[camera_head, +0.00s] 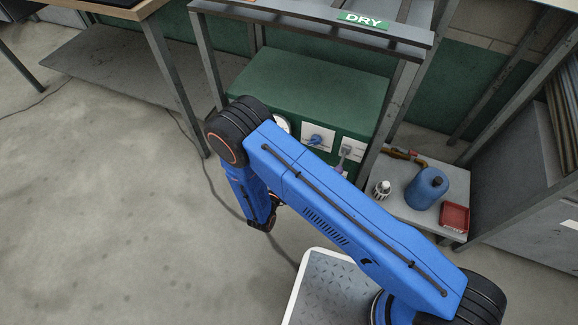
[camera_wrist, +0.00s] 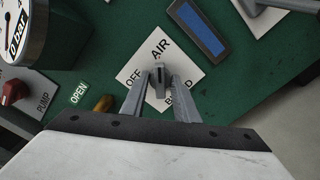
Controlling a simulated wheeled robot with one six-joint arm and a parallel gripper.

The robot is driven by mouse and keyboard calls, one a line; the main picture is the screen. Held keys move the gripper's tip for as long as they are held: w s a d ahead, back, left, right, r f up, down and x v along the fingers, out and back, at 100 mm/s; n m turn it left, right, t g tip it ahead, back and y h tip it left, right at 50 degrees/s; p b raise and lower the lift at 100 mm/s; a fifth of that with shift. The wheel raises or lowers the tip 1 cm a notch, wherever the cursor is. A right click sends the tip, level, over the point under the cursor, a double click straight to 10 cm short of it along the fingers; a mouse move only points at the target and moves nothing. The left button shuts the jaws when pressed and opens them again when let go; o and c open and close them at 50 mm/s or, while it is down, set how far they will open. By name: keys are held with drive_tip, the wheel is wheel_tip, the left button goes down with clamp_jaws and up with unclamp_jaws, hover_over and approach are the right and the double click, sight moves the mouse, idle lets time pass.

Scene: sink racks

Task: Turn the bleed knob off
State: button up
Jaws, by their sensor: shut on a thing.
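The bleed knob (camera_wrist: 160,67) is a small grey lever knob on a white square plate (camera_wrist: 185,51) on a green panel. The plate reads OFF on the left, AIR at the top and, partly covered, BLEED at the lower right. My gripper (camera_wrist: 160,80) is shut on the knob, with one finger on each side. The knob's handle looks roughly upright in the wrist view, but I cannot tell which mark it points to. In the head view my blue arm hides the gripper's tips and this knob.
In the wrist view a 0 bar gauge (camera_wrist: 22,28), a red PUMP knob (camera_wrist: 14,91), a brass part (camera_wrist: 103,104) and a blue display (camera_wrist: 197,28) surround the plate. In the head view the green box (camera_head: 305,85) sits between rack legs; a blue jug (camera_head: 426,190) stands right.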

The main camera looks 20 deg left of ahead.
drive_tip(key=shift+n, duration=0.3)
drive_tip(key=n, duration=1.7)
drive_tip(key=shift+d, duration=0.1)
idle(0.5)
drive_tip(key=o, duration=1.1)
drive_tip(key=shift+c, duration=0.2)
drive_tip(key=s+a, duration=0.1)
drive_tip(key=s, duration=1.6)
drive_tip(key=shift+s+a, duration=0.2)
drive_tip(key=shift+s, duration=0.05)
